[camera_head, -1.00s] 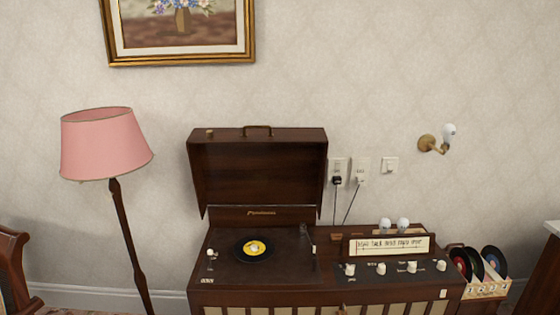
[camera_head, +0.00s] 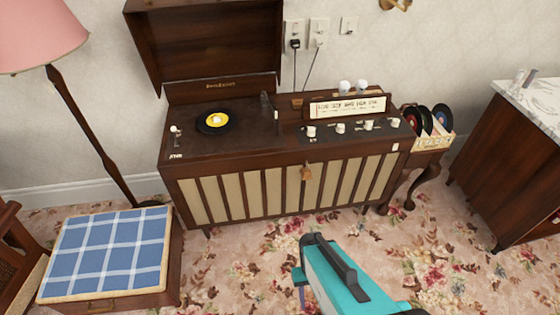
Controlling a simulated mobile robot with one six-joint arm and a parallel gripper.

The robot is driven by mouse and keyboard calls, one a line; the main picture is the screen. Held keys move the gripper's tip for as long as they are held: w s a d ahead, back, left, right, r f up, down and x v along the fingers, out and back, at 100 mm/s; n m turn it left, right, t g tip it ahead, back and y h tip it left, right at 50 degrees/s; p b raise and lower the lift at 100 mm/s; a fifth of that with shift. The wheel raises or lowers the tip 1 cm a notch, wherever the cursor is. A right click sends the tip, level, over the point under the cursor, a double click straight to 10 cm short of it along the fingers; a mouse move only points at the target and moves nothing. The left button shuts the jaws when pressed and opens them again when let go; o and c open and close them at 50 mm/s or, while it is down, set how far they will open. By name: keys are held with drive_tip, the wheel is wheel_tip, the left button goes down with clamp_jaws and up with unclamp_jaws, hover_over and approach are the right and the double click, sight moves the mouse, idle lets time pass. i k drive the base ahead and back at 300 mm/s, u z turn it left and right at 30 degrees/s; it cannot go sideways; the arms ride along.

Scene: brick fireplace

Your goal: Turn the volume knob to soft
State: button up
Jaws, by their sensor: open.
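The dark wooden radio and record player cabinet (camera_head: 290,158) stands against the wall. Its control panel on the right carries a row of pale knobs: a first knob (camera_head: 311,131) at the left, then a second knob (camera_head: 340,127), a third knob (camera_head: 369,125) and a smaller one (camera_head: 394,122) at the right. The small labels are too blurred to tell which is the volume knob or where it points. I cannot make out my gripper or any fingertips in the head view. Nothing touches the knobs.
A teal and dark object (camera_head: 345,280), possibly part of me, rises at the bottom centre. A checked stool (camera_head: 110,255) stands at lower left, a lamp (camera_head: 90,130) behind it. A record rack (camera_head: 432,142) and marble-topped cabinet (camera_head: 510,150) are at right. Carpet before the radio is clear.

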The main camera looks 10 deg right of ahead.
sight(369, 125)
drive_tip(key=u, duration=0.15)
drive_tip(key=k, duration=0.5)
drive_tip(key=z, duration=0.9)
drive_tip(key=i, duration=1.25)
